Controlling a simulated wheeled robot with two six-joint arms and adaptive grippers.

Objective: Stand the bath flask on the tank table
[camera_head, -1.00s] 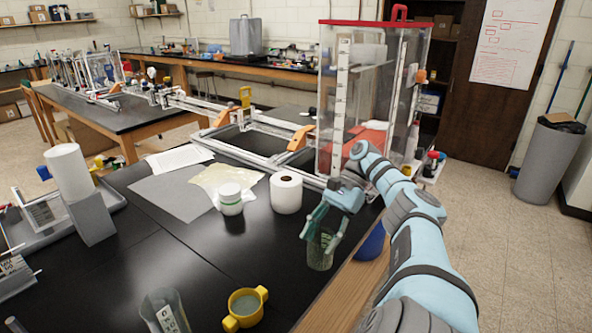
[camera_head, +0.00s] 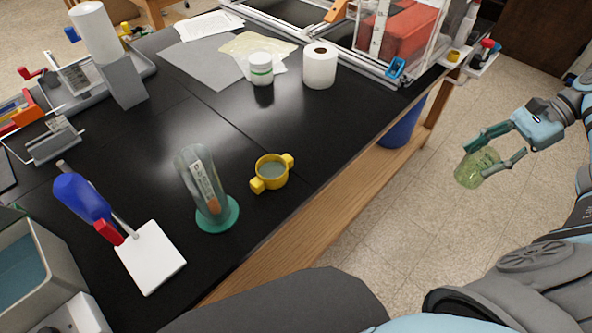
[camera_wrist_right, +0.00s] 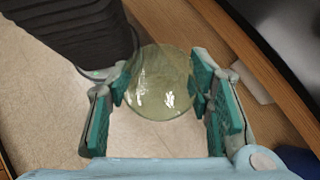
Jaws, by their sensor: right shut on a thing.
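The bath flask (camera_head: 478,169), a small clear yellow-green glass vessel, is in my right gripper (camera_head: 490,157). It hangs in the air over the floor, to the right of the black-topped table (camera_head: 205,110) and clear of its wooden edge. In the right wrist view the flask (camera_wrist_right: 160,88) sits between the two green finger pads of the gripper (camera_wrist_right: 162,95), which are shut on it. The clear tank (camera_head: 415,35) with a red block inside stands at the table's far right end. My left gripper is not in view.
A labelled glass vessel (camera_head: 203,185) on a green base, a yellow two-handled cup (camera_head: 271,171), a paper roll (camera_head: 320,66) and a white jar (camera_head: 261,70) stand on the table. A blue bin (camera_head: 401,125) is below the edge. The black top between them has clear patches.

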